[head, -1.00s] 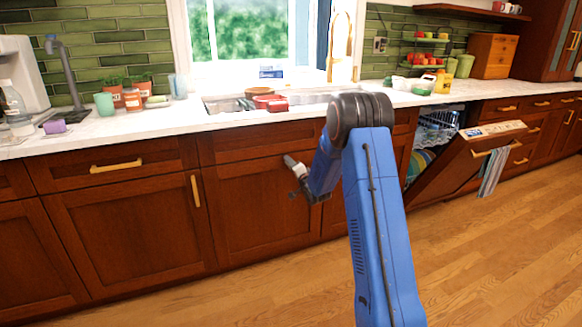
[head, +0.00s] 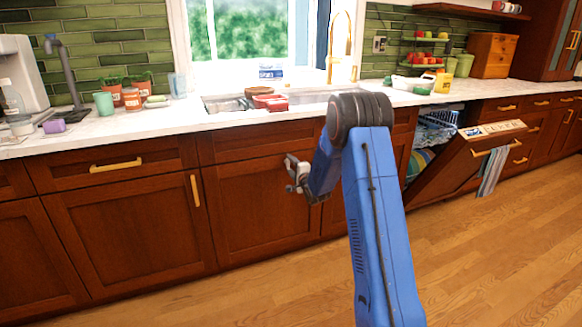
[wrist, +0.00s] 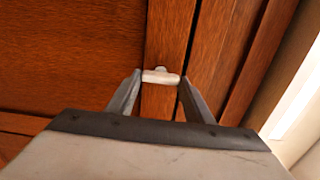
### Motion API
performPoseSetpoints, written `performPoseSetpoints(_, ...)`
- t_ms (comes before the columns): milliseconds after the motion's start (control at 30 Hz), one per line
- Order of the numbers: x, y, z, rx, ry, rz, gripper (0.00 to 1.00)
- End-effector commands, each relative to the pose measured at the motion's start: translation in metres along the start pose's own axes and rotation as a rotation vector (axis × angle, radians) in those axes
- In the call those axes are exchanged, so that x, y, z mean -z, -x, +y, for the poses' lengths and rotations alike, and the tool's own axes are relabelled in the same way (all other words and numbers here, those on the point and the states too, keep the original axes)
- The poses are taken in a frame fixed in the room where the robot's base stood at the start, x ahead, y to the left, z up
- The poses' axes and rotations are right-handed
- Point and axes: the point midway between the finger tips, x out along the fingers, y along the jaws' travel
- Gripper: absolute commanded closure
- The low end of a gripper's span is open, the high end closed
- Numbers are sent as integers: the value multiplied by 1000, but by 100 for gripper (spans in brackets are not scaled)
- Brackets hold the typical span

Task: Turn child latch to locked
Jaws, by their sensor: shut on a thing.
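The child latch (wrist: 160,77) is a small whitish bar on a wooden strip of the cabinet front. In the wrist view it lies crosswise, with a small knob at its upper edge. My gripper (wrist: 159,85) has one finger at each end of the bar and is shut on it. In the head view my gripper (head: 290,173) is at the cabinet front below the sink, left of my blue arm. The latch cannot be made out there, and any lock marking is not visible.
The dishwasher door (head: 462,165) hangs partly open on the right, with a striped towel (head: 493,172) over its handle. A cabinet handle (head: 195,190) stands out to the left of my gripper. The wooden floor (head: 480,260) in front is clear.

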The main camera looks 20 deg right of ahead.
Motion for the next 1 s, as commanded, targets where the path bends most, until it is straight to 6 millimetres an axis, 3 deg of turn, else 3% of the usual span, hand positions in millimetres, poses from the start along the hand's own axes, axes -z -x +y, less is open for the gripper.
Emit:
performPoseSetpoints(233, 1, 0, 1, -2, -1, 2, 75)
performPoseSetpoints(267, 1, 0, 1, -2, -1, 2, 51)
performPoseSetpoints(333, 1, 0, 1, -2, -1, 2, 34)
performPoseSetpoints(733, 0, 5, 0, -1, 1, 1, 34)
performPoseSetpoints(1000, 0, 47, 0, -1, 1, 1, 34)
